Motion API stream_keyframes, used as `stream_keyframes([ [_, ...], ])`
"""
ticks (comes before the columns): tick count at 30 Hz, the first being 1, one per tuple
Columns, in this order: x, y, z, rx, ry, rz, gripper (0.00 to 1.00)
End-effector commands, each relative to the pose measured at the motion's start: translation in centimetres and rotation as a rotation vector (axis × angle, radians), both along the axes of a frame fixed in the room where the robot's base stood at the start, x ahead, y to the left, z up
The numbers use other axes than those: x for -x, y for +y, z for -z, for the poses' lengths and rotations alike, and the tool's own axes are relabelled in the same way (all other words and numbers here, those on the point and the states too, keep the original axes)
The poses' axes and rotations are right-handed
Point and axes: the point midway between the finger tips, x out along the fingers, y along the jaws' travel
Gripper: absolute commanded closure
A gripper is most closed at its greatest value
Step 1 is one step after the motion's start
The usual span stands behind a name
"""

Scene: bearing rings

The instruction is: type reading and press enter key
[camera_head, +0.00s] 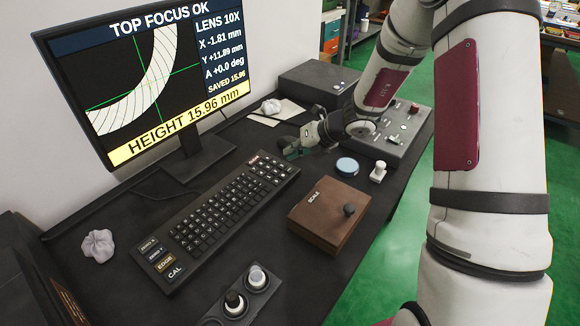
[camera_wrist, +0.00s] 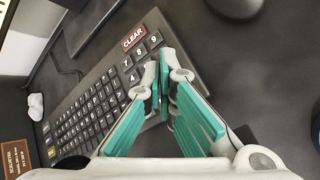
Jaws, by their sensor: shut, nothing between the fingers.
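The black keyboard (camera_head: 222,212) lies on the dark desk in front of the monitor (camera_head: 150,85). The screen reads "TOP FOCUS OK", "HEIGHT 15.96 mm" and "SAVED 15.96". My gripper (camera_head: 291,148) is beyond the keyboard's far right end, above the desk. In the wrist view my gripper (camera_wrist: 164,66) has its teal fingers shut and empty, over the keyboard's number-key end. The keyboard (camera_wrist: 92,108) shows a red CLEAR key (camera_wrist: 133,37) and digit keys, partly covered by the fingers. I cannot make out which key is enter.
A brown SCALE box (camera_head: 318,222) with a knob stands right of the keyboard. A blue round piece (camera_head: 347,167) and a small white piece (camera_head: 378,171) stand behind it. A grey control panel (camera_head: 405,135) is at the back right. Two knobs (camera_head: 246,290) sit in front; crumpled cloth (camera_head: 97,245) lies left.

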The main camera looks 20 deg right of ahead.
Motion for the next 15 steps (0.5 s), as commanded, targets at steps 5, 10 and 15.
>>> stream_keyframes([
  [5,0.1,0.0,-1.9,-0.001,0.0,0.001,1.0],
  [10,0.1,0.0,-3.0,0.0,0.001,0.0,1.0],
  [15,0.0,0.0,-2.9,0.0,0.001,0.0,1.0],
])
